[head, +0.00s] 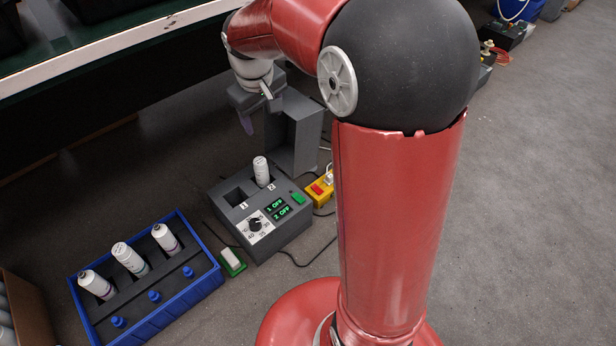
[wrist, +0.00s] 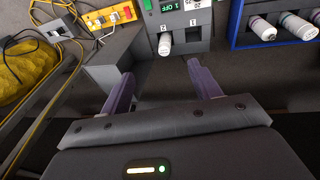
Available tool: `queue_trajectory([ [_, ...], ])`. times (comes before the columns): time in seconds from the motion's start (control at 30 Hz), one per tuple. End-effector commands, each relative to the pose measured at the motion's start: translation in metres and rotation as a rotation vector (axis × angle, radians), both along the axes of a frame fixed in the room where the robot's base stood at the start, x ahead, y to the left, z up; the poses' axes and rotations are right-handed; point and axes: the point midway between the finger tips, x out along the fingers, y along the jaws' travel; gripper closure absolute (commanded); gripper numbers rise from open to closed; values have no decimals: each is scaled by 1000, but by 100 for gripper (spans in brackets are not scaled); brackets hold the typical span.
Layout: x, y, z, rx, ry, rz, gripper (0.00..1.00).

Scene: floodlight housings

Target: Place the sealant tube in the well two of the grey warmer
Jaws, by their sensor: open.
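The grey warmer (head: 278,232) stands on the floor, with two square wells marked 1 and 2. A white sealant tube (head: 260,171) stands nearly upright in well two, its upper part above the rim; it also shows in the wrist view (wrist: 165,43). Well one (head: 236,197) is empty. My gripper (wrist: 161,74) is open and empty, its purple fingers spread wide. The tube is beyond the fingertips in the wrist view, apart from them. In the head view my gripper (head: 246,123) is above and behind the warmer, partly hidden by my arm.
A blue crate (head: 187,299) left of the warmer holds three white tubes and blue-capped items. A tall grey panel (head: 293,133) rises behind the warmer. A yellow power box (head: 320,192), cables and a green-white switch (head: 232,262) lie nearby. A workbench edge (head: 120,53) is at upper left.

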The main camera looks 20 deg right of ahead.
Motion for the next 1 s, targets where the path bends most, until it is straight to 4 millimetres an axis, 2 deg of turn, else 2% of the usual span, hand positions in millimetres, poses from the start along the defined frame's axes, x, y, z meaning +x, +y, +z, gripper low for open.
queue_trajectory([
  [0.03, -25, 0, 19, 1, -36, -26, 37],
  [0.2, -103, -3, 51, 35, -131, -121, 37],
  [0.4, -186, -4, 57, 111, -234, -221, 37],
  [0.5, -215, -4, 52, 148, -268, -255, 37],
  [0.6, -232, -3, 46, 175, -289, -277, 37],
  [0.7, -240, -3, 43, 188, -299, -287, 37],
  [1.0, -241, -3, 43, 191, -300, -289, 37],
])
